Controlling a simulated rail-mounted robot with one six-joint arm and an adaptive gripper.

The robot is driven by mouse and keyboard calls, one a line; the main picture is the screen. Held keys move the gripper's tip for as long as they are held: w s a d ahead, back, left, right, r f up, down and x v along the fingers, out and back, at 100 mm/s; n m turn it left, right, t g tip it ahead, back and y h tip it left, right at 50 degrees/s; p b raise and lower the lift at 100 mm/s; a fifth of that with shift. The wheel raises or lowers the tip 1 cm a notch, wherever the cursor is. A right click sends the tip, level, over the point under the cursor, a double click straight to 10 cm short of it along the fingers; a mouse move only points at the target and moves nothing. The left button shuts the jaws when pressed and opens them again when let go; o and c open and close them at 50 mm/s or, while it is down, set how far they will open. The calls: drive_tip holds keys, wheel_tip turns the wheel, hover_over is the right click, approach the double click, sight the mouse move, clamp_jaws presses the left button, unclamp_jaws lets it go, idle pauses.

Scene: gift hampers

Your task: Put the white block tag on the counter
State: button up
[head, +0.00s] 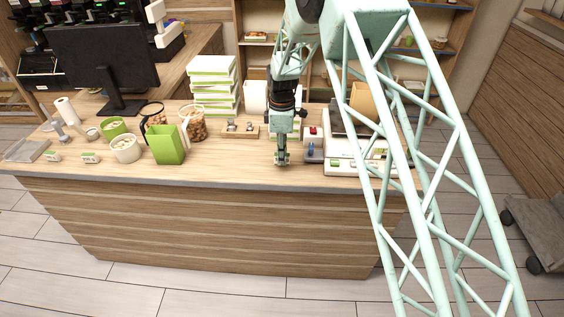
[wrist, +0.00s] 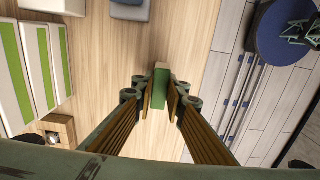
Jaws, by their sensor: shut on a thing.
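My gripper (head: 282,161) points straight down, low over the front part of the wooden counter (head: 225,171), left of the scale-like machine. In the wrist view my gripper (wrist: 161,97) is shut on a small block (wrist: 161,88) with a green face and a pale end. The fingers press its two sides. I cannot tell whether the block touches the counter. Two small white blocks with green marks, a left one (head: 52,156) and a right one (head: 90,157), stand at the counter's left front.
A white machine (head: 345,168) is to the right. The counter's front centre is clear.

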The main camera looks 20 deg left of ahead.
drive_tip(key=shift+f, duration=1.35)
drive_tip(key=shift+f, duration=0.2)
drive_tip(key=o, duration=0.8)
drive_tip(key=shift+o, duration=0.2)
drive_tip(key=shift+r, duration=0.25)
drive_tip(key=shift+r+b, duration=0.45)
drive_tip(key=shift+r, duration=5.55)
